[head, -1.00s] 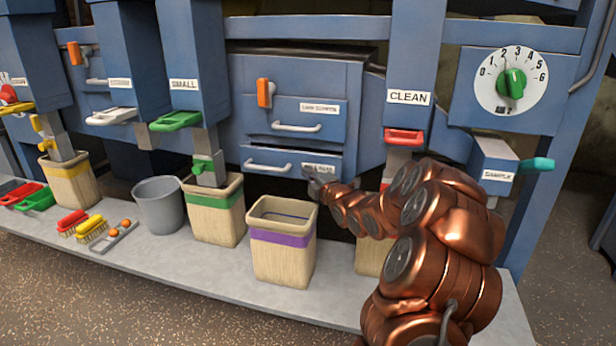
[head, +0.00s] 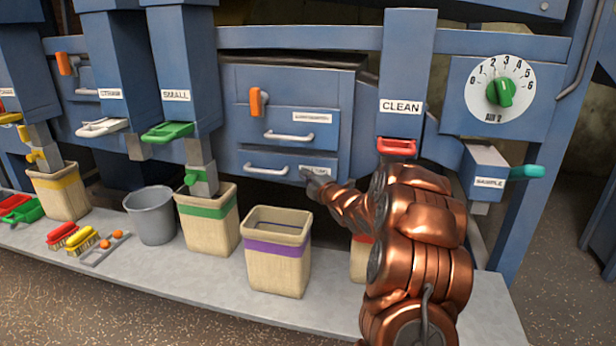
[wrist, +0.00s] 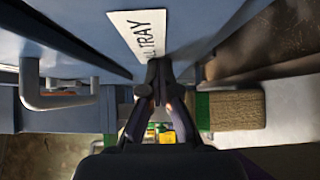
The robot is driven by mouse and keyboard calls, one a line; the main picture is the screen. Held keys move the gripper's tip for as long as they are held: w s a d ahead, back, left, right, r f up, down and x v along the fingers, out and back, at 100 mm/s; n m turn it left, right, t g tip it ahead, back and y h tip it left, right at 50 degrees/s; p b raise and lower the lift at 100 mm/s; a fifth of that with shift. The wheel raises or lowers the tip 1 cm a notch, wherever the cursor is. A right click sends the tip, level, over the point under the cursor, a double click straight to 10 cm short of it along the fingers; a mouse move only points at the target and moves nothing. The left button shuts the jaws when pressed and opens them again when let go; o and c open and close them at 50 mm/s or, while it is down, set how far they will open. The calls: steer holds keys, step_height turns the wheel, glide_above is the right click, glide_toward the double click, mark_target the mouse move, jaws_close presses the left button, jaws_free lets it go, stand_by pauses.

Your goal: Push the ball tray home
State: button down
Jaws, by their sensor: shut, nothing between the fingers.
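The ball tray (head: 258,159) is the low blue drawer under a larger blue drawer, with a grey bar handle (head: 266,170) and a white label at its right end. In the wrist view its label (wrist: 140,30) ends in "TRAY", and its handle (wrist: 60,92) is to the left of my fingers. My gripper (head: 308,178) is at the right end of the tray front, by the label. In the wrist view my gripper (wrist: 158,72) is shut and empty, its tips close against the front. I cannot tell exact contact or how far the tray stands out.
A purple-banded basket (head: 278,275) stands below the tray, with a green-banded basket (head: 208,222) and a grey bucket (head: 151,226) to its left. The red-handled CLEAN spout (head: 398,147) and SAMPLE box (head: 488,183) are to the right. Brushes (head: 76,243) lie on the ledge.

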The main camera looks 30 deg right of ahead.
steer(key=shift+d+r, duration=0.3)
steer(key=shift+r, duration=0.05)
steer(key=s+a+b, duration=0.1)
steer(key=s+a, duration=0.3)
steer(key=s, duration=0.9)
steer(key=s+a+r+m+g+h+p, duration=0.45)
steer(key=s+r+m+g+p, duration=0.3)
steer(key=r+p, duration=0.55)
steer(key=s+a+r+m+g+y+p, duration=0.1)
steer(key=s+a+r+m+g+p, duration=0.2)
steer(key=s+a+p, duration=0.4)
steer(key=s+a+r+m+g+y+p, duration=0.2)
steer(key=s+a+r+m+g+p, duration=0.2)
steer(key=s, duration=1.2)
steer(key=s+a+r+m+g+y+p, duration=0.1)
steer(key=s+a+r+m+g+p, duration=0.2)
steer(key=s+a+r+g+p, duration=0.2)
steer(key=s+a+r+p, duration=0.3)
steer(key=s+a+p, duration=0.2)
steer(key=s+p, duration=0.2)
steer(key=shift+a, duration=0.25)
